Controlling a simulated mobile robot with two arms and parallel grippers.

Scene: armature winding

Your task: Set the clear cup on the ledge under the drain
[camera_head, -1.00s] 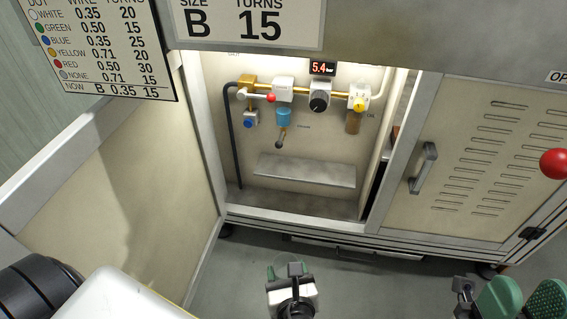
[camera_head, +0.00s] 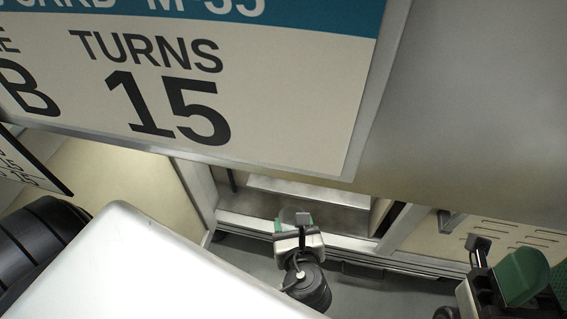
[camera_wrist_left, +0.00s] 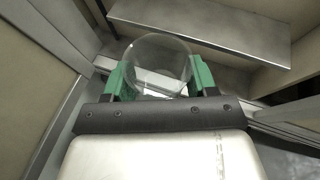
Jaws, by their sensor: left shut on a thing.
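The clear cup (camera_wrist_left: 160,62) is between the green fingers of my left gripper (camera_wrist_left: 158,80) in the left wrist view. The gripper is shut on it. In the head view my left gripper (camera_head: 294,216) is just in front of the cabinet opening, and the cup is hard to make out there. The grey ledge (camera_head: 315,192) shows partly behind the gripper; in the left wrist view it (camera_wrist_left: 200,28) lies beyond the cup, apart from it. The drain is hidden behind the sign. My right gripper (camera_head: 540,280) is at the right edge, its green fingers apart and empty.
A large sign (camera_head: 270,100) covers the upper middle of the head view and hides the valves. The cabinet's front sill (camera_head: 340,241) runs below the opening. A vented door (camera_head: 525,240) is at right, and a beige side panel (camera_head: 145,180) at left.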

